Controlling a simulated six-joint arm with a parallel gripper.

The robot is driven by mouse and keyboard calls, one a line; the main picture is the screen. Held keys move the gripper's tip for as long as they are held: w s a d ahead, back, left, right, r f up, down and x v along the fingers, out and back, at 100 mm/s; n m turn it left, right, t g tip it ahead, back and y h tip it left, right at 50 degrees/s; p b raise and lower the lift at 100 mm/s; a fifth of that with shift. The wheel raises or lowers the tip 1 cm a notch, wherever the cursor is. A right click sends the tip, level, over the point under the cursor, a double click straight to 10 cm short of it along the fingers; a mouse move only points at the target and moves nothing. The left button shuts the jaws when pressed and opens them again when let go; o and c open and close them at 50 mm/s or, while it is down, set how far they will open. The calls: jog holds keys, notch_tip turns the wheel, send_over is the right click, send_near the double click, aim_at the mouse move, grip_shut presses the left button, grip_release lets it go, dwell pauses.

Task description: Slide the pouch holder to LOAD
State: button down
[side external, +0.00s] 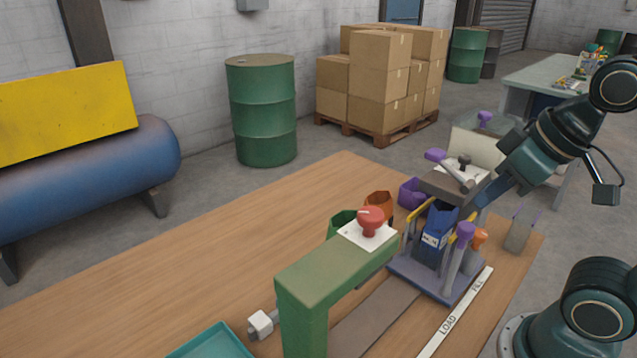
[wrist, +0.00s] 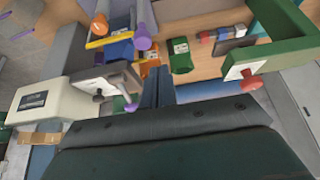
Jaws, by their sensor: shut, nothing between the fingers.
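The pouch holder (side external: 418,281) is a grey-purple base with yellow side bars and a purple-knobbed post (side external: 464,236). A blue pouch (side external: 435,240) stands upright in it. The holder sits at the FILL end of the white label strip (side external: 455,314), away from the LOAD mark, on a dark track (side external: 372,318). My gripper (side external: 478,200) is shut and empty, close behind the holder's post in the side view; contact cannot be told. In the wrist view its blue fingers (wrist: 157,88) are together, below the purple-knobbed post (wrist: 142,38) and apart from it in the picture.
A filler head (side external: 450,182) with a lever overhangs the holder. A green arch (side external: 335,270) with a red button (side external: 370,220) spans the track's near end. Orange, purple and green bins stand behind. A teal tray (side external: 212,343) lies at the front; the table's left is clear.

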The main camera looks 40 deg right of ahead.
dwell(0.4)
jog(key=c, duration=1.3)
grip_release()
jog(key=shift+r, duration=0.15)
jog(key=shift+c, duration=0.2)
jog(key=shift+o, duration=1.1)
jog(key=shift+w+d+r+g, duration=0.1)
jog(key=shift+w+r+g, duration=0.1)
jog(key=shift+g, duration=0.1)
notch_tip(320, 180, up, 6)
jog(key=f+n+g, duration=0.1)
jog(key=n+g, duration=0.1)
jog(key=g, duration=0.3)
send_over(467, 226)
jog(key=shift+d+r, duration=0.1)
jog(key=shift+r, duration=0.15)
jog(key=shift+f, duration=0.15)
jog(key=shift+f, duration=6.8)
grip_shut()
